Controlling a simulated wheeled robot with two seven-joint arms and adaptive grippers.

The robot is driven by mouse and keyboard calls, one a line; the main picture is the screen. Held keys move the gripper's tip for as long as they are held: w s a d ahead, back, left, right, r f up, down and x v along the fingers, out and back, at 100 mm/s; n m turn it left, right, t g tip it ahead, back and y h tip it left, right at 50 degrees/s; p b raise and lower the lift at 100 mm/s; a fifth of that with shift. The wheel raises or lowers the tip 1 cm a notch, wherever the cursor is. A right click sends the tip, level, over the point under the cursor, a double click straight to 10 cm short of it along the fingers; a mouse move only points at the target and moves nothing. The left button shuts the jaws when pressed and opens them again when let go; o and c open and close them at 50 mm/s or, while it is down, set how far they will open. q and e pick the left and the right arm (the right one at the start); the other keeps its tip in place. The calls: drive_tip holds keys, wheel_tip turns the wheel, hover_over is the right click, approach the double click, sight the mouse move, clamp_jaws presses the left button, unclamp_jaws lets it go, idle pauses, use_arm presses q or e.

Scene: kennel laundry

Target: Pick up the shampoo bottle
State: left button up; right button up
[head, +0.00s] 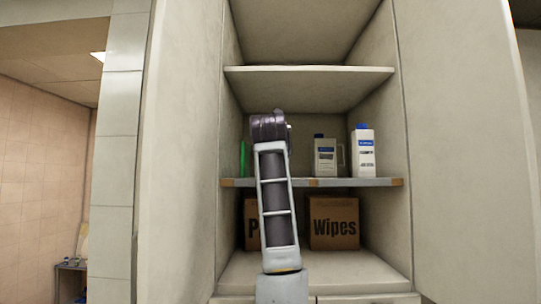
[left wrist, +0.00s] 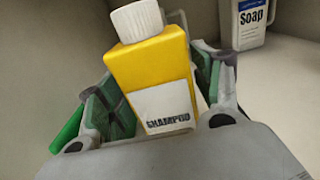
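The yellow shampoo bottle (left wrist: 152,78) with a white cap stands between the two green-padded fingers of my left gripper (left wrist: 160,98) in the left wrist view. The fingers are spread, one on each side of it, and its base is hidden by the gripper body. The left finger looks close to the bottle; contact cannot be made out. In the head view my left arm reaches up to the middle shelf (head: 345,182), and its wrist hides the bottle and the fingers. My right gripper is not in view.
A white soap jug (left wrist: 243,22) stands to the right, apart from the gripper. On the shelf are a grey-white jug (head: 325,157), a white-blue bottle (head: 363,152) and a green item (head: 244,158) at left. A Wipes box (head: 334,222) stands below. Cabinet walls enclose both sides.

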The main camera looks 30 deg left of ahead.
use_arm(q)
drive_tip(key=c, duration=0.9)
drive_tip(key=shift+r, duration=0.2)
drive_tip(key=shift+r+b, duration=0.35)
drive_tip(key=shift+r, duration=4.5)
